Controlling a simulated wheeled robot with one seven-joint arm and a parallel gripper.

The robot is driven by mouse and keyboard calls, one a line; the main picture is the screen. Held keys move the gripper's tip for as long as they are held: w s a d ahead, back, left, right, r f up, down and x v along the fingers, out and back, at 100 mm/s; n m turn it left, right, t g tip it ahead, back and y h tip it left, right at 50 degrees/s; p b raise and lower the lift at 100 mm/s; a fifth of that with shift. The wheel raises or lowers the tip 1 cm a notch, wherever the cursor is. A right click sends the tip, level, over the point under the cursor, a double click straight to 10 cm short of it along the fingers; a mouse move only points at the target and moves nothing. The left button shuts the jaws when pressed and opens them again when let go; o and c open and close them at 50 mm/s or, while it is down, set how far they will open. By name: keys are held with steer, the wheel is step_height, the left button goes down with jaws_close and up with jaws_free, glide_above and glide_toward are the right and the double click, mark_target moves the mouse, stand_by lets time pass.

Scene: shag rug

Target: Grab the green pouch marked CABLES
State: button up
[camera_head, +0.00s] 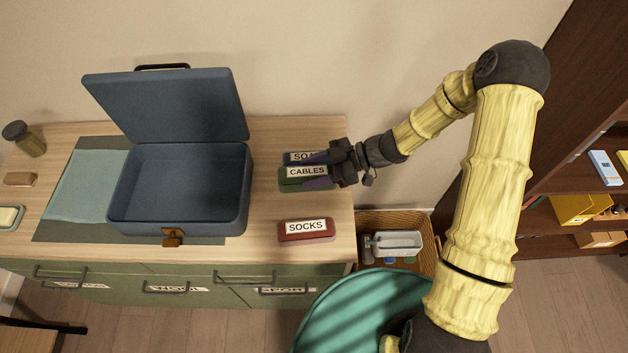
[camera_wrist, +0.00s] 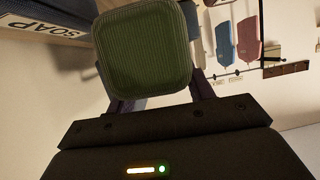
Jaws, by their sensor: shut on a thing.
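The green pouch with the CABLES label (camera_head: 306,173) is at the right part of the dresser top. My gripper (camera_head: 318,171) reaches in from the right and is shut on it, with dark fingers at its sides. In the wrist view the green pouch (camera_wrist: 147,50) fills the upper middle between my fingers, ribbed end toward the camera. I cannot tell whether the pouch still touches the dresser or is raised. A dark blue pouch marked SOAP (camera_head: 300,157) is just behind it, partly hidden; its label also shows in the wrist view (camera_wrist: 50,30).
A red pouch marked SOCKS (camera_head: 306,231) lies in front. An open blue suitcase (camera_head: 180,228) stands to the left, empty as seen. A wicker basket (camera_head: 428,250) is beside the dresser, and a green round seat (camera_head: 345,310) is in front. A shelf (camera_head: 560,215) stands at right.

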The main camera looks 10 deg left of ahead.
steer(key=shift+r, duration=0.85)
steer(key=shift+r, duration=0.1)
